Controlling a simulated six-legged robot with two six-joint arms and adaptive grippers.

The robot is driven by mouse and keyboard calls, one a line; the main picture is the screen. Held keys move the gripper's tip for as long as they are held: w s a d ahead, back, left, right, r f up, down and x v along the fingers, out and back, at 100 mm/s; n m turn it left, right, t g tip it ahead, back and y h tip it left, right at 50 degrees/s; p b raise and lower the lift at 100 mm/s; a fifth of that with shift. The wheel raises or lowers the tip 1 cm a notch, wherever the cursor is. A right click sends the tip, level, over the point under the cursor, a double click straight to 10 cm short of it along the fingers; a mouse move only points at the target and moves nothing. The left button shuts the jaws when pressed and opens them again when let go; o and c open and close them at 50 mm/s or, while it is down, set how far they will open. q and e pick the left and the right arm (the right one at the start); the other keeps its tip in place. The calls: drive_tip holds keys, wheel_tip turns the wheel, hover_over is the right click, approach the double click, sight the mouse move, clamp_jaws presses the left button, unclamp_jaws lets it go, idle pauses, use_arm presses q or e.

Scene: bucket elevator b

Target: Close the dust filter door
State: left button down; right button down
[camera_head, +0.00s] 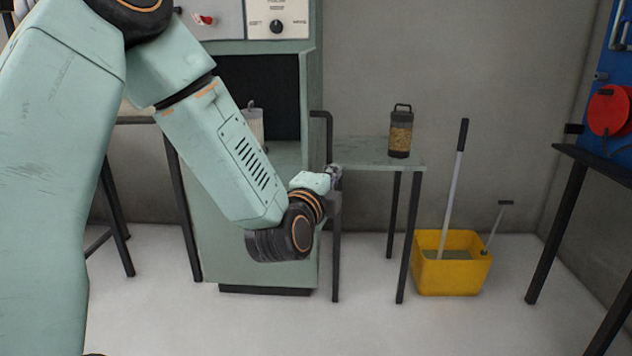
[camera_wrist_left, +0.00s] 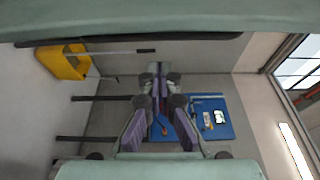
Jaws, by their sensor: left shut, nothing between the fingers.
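The green cabinet (camera_head: 265,274) stands ahead with a dark opening (camera_head: 235,85) in its upper front. A light green panel (camera_head: 308,100) stands nearly edge-on at the opening's right side; it looks like the dust filter door, swung open. A black bar handle (camera_head: 328,135) is on its right. A pale filter cylinder (camera_head: 254,124) shows at the opening, partly behind my left arm. My left gripper (camera_head: 336,174) is just below the handle; contact cannot be told. In the left wrist view its fingers (camera_wrist_left: 157,72) are shut and empty. My right gripper is out of view.
A side table (camera_head: 375,161) right of the cabinet carries a dark-capped jar (camera_head: 401,134). A yellow bucket (camera_head: 450,276) with long handles stands on the floor further right. A black-topped bench (camera_head: 598,166) is at the right edge. Floor in front is clear.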

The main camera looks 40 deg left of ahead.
use_arm(q)
drive_tip(key=s+a, duration=0.1)
drive_tip(key=a, duration=0.1)
drive_tip(key=shift+s+a, duration=0.4)
drive_tip(key=shift+s+a, duration=0.1)
drive_tip(key=shift+a, duration=0.15)
drive_tip(key=shift+s+a, duration=0.1)
